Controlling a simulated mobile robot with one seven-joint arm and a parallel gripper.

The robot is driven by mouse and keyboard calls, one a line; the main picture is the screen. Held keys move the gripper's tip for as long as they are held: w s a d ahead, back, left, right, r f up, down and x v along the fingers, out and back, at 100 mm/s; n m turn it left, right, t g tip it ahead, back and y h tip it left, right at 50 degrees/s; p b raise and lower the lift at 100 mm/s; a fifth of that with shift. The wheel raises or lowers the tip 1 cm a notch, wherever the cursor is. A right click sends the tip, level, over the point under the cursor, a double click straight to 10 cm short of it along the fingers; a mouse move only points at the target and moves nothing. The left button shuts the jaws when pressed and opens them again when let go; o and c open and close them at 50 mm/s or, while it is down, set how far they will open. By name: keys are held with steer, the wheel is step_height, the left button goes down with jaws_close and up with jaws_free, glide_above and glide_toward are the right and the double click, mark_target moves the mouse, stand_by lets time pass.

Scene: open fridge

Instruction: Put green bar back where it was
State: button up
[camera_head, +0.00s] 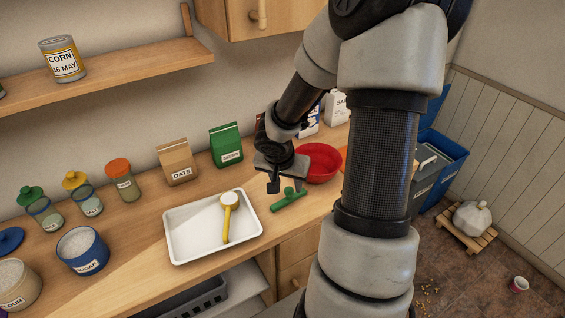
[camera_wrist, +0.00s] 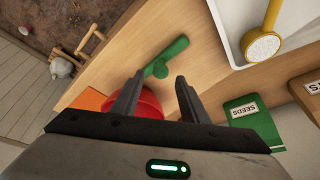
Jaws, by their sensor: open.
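The green bar (camera_head: 287,201) lies on the wooden counter between the white tray and the red bowl, with a small knob on its upper side. It also shows in the wrist view (camera_wrist: 172,52), just beyond the fingertips. My gripper (camera_head: 285,186) is open and empty, pointing down above the bar. In the wrist view its two fingers (camera_wrist: 160,80) stand apart, with the bar's knobbed end ahead of the gap. No contact between the fingers and the bar can be made out.
A white tray (camera_head: 179,245) with a yellow-handled scoop (camera_head: 227,228) lies left of the bar. A red bowl (camera_head: 318,169) stands close to its right. Oats (camera_head: 177,163) and green seeds (camera_head: 226,145) bags, jars and canisters line the counter. A shelf holds a corn can (camera_head: 62,60).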

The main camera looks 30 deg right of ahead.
steer(key=p+v, duration=0.3)
steer(key=v, duration=0.9)
steer(key=shift+p, duration=0.3)
steer(key=shift+s, duration=0.1)
